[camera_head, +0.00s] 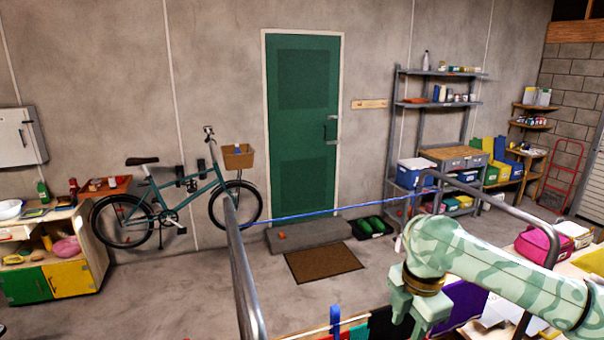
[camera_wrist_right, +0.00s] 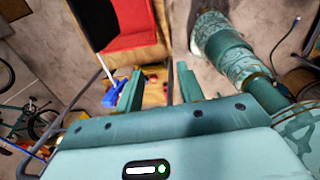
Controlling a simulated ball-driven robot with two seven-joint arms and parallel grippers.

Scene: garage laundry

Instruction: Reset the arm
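My right arm comes in from the right in the head view, patterned in pale green, and bends down at the wrist. Its gripper (camera_head: 410,312) points downward at the lower right, above a cluttered surface with coloured items. In the right wrist view the two green fingers (camera_wrist_right: 159,88) stand apart with nothing held between them. A blue object (camera_wrist_right: 112,94) shows beside the left finger; I cannot tell whether they touch. My left gripper is not in view.
A metal rail (camera_head: 243,275) rises in front with a blue line (camera_head: 330,212) stretched rightward. A bicycle (camera_head: 160,200) leans at the left wall. A brown mat (camera_head: 323,262) lies before the green door (camera_head: 302,120). A pink bag (camera_head: 537,245) sits at right. Floor between is free.

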